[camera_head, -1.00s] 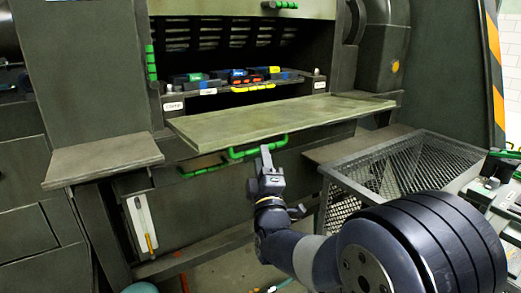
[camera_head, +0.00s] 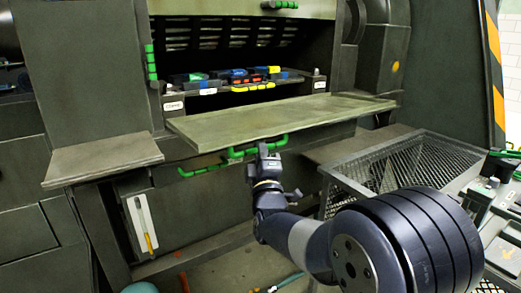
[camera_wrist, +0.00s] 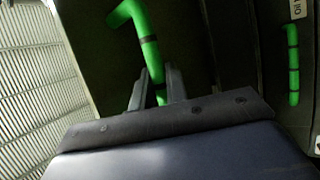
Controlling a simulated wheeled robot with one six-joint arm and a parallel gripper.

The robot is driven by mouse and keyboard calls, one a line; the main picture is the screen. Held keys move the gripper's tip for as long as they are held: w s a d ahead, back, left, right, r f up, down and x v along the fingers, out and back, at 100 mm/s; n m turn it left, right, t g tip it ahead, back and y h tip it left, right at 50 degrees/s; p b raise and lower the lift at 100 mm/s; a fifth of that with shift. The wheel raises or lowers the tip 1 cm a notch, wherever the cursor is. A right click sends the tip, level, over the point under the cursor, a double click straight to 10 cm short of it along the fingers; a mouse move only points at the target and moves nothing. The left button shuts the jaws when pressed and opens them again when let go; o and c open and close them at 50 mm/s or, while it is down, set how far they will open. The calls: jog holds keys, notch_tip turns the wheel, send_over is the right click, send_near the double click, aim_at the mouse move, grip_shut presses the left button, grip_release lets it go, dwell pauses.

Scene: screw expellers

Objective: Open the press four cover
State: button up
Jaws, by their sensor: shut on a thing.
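The cover is a flat grey-green panel (camera_head: 280,116) that sticks out nearly level below the dark opening of the press. A green bar handle (camera_head: 240,154) hangs under its front edge. My gripper (camera_head: 262,148) is at the right part of this handle. In the wrist view, my gripper's two fingers (camera_wrist: 157,84) are shut on the green handle (camera_wrist: 148,48), which rises between them and bends to the upper left. The exact contact is partly hidden by the gripper body.
Several coloured parts (camera_head: 235,77) lie inside the opening. A wire-mesh basket (camera_head: 400,170) stands at the right, close to my arm. A grey shelf (camera_head: 100,158) juts out at the left. A second green handle (camera_head: 202,170) is below the panel.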

aim_at(260, 130)
grip_shut()
jog(key=shift+r, duration=0.1)
notch_tip(260, 130, up, 5)
jog(key=shift+w+p, duration=0.1)
jog(key=shift+p, duration=0.5)
jog(key=shift+o, duration=1.9)
grip_release()
jog(key=shift+o, duration=1.2)
